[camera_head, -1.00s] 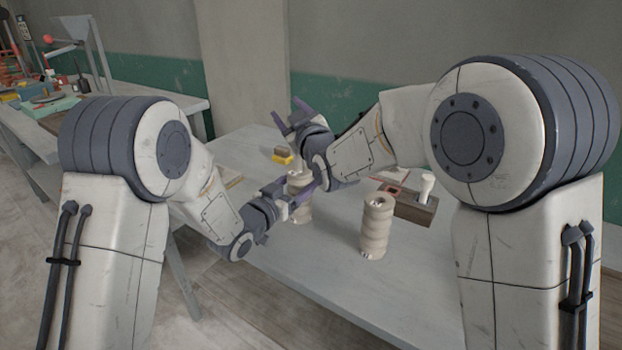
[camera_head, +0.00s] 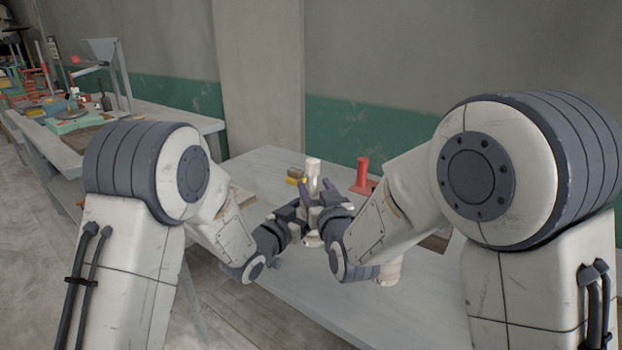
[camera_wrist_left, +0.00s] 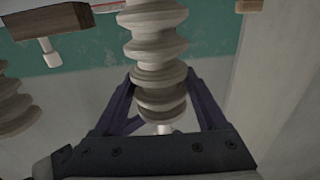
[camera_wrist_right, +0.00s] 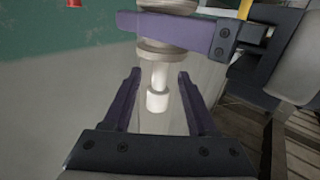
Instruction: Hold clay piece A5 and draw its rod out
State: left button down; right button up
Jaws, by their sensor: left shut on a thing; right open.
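My left gripper (camera_wrist_left: 160,108) is shut on a ribbed, cream clay piece (camera_wrist_left: 157,50), with one finger on each side near its rod end. A pale rod (camera_wrist_right: 158,85) sticks out of that end. My right gripper (camera_wrist_right: 160,74) is open, with its fingers on either side of the rod and gaps visible.
A second ribbed clay piece (camera_wrist_left: 12,108) stands nearby, mostly behind my right arm in the head view. A wooden block (camera_wrist_left: 50,18) with a white peg is beyond it. A red post (camera_head: 363,174) and a yellow block (camera_head: 294,179) are at the table's back. The table's front (camera_head: 330,310) is clear.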

aim_at(309, 176)
jog(key=x, duration=0.5)
jog(key=shift+w+a, duration=0.1)
jog(key=shift+w, duration=0.3)
jog(key=shift+c, duration=0.3)
grip_shut()
